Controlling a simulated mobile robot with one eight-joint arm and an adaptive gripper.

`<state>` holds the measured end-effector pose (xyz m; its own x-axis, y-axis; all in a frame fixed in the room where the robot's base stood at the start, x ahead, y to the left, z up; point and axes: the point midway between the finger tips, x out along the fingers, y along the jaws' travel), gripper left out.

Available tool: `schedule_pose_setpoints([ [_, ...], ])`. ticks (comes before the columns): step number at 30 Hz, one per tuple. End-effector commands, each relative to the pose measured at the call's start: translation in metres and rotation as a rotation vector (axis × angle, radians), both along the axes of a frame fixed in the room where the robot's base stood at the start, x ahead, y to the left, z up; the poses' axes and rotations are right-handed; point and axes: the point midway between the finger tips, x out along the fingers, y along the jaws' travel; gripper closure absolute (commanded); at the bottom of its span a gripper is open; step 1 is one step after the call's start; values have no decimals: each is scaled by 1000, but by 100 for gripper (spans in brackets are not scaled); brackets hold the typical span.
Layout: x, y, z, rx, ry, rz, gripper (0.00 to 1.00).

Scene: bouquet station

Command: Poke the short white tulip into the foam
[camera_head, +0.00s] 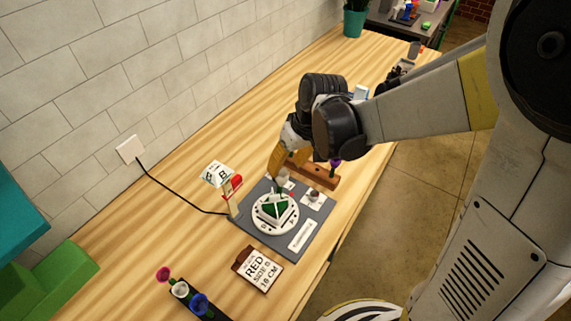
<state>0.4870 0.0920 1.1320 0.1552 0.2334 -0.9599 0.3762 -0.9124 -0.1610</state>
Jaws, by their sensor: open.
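The green foam (272,209), with pale markings on it, sits on a round white dial (258,224) on a grey board. My gripper (281,186) points down at the back edge of the foam, with orange-yellow fingers. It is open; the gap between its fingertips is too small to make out. A small whitish shape (284,177) shows right beside the fingers; I cannot tell whether it is the short white tulip or part of the board. A white round top (180,289) also shows in the dark holder at the front left.
A brown wooden rack (318,175) with a purple flower (335,163) stands behind the board. A red lever (233,184) and a "B" sign (217,174) are at its left. A "RED SIDE B 18 CM" card (259,269) lies in front. Green blocks (55,280) are far left.

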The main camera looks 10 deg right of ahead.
Motion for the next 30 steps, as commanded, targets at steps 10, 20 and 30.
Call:
schedule_pose_setpoints([
  [10, -2, -3, 10, 0, 0, 0, 48],
  [20, -2, -3, 10, 0, 0, 0, 21],
  [30, -2, -2, 10, 0, 0, 0, 21],
])
